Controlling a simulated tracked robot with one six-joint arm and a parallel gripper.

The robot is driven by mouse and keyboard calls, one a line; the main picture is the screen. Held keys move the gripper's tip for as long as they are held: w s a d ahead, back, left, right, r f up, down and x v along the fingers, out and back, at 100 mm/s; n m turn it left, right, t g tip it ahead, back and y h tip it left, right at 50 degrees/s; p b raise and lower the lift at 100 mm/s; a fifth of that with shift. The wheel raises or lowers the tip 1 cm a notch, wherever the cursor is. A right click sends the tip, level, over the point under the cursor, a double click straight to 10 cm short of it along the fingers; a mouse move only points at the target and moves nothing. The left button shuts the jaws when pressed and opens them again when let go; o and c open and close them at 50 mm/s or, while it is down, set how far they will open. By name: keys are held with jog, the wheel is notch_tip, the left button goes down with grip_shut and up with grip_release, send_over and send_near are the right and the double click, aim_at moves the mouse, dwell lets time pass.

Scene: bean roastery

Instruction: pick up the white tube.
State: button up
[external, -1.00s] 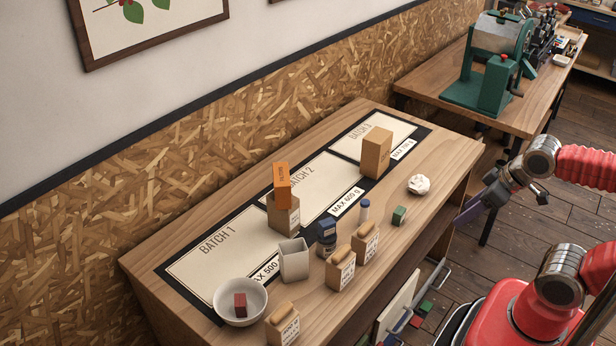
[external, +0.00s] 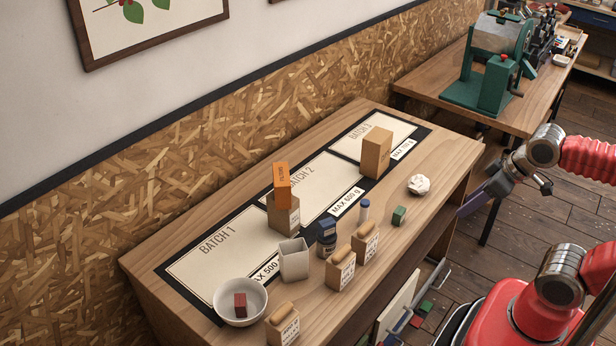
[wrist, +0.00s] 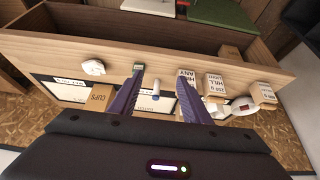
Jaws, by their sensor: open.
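The white tube (external: 363,213) stands upright on the wooden bench, with a blue top end. In the wrist view the tube (wrist: 156,89) shows between my two purple fingers, farther off on the bench. My gripper (external: 468,206) is off the bench's right front edge, well apart from the tube. Its fingers (wrist: 161,76) are open and nothing is held between them.
A green cube (external: 399,215) and a white crumpled lump (external: 419,184) lie between the tube and the bench's right end. A grey cup (external: 294,260) is farther left.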

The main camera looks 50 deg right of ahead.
jog(key=w+d+r+t+h, duration=0.1)
jog(key=w+d+r+t, duration=0.15)
jog(key=w, duration=0.35)
jog(key=w+d+r+m+t+h, duration=0.1)
jog(key=w+d+r, duration=0.1)
jog(key=w+d, duration=0.3)
jog(key=w+d+r+t+h, duration=0.2)
jog(key=w, duration=0.5)
jog(key=n+t+y, duration=0.2)
jog(key=n+y, duration=0.3)
jog(key=y, duration=0.4)
send_over(368, 206)
jog(key=s+d, duration=0.2)
notch_tip(368, 206, down, 5)
notch_tip(368, 206, down, 18)
jog(key=shift+w+f, duration=0.1)
jog(key=shift+f, duration=0.1)
jog(key=shift+x, duration=1.25)
